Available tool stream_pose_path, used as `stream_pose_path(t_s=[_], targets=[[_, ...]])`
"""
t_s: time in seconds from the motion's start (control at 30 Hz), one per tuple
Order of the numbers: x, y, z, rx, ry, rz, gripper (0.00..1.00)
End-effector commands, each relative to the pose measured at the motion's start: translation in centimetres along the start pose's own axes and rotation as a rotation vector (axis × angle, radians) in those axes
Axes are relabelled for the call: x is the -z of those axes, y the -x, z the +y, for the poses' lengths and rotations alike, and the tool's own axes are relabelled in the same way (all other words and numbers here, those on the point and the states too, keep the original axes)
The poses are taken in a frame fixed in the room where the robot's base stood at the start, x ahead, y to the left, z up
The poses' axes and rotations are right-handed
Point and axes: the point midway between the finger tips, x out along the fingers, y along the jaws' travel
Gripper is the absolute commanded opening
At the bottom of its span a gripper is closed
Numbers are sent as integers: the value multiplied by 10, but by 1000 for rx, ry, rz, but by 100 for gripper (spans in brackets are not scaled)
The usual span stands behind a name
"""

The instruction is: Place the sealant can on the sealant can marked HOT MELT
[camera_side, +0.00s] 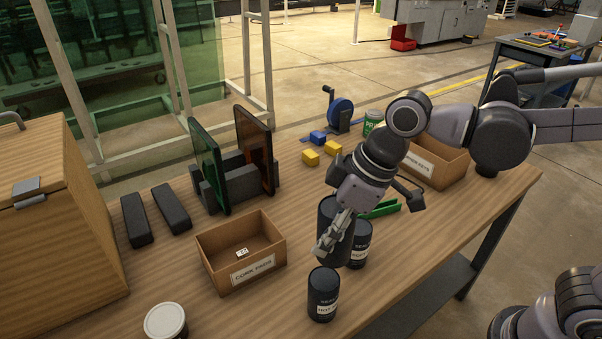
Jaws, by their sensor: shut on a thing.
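My gripper (329,240) is shut on a dark sealant can (327,209), which the fingers partly cover. The held can's label is hidden, and I cannot tell whether its base touches anything. A second dark can with a white label (359,247) stands just right of it, partly overlapped. A third dark can (322,291) stands upright on the table, nearer the camera and below my gripper in the picture.
An open box labelled CORK PADS (241,250) lies left of my gripper. A white-lidded tub (165,321) stands at the front. A green object (381,209) lies behind the cans. Another cardboard box (437,160) stands at right. Dark panels in a rack (240,183) stand behind.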

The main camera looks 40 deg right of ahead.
Motion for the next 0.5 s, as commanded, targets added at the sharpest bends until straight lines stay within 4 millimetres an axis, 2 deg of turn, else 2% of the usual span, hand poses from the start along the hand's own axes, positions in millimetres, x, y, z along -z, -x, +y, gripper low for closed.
stream_pose_path(t_s=[0.1,0.23,0.5], targets=[[6,-10,-9,0,2,1,4],[7,-15,-12,-1,-1,1,4],[-3,-40,-12,-1,-1,1,4]])
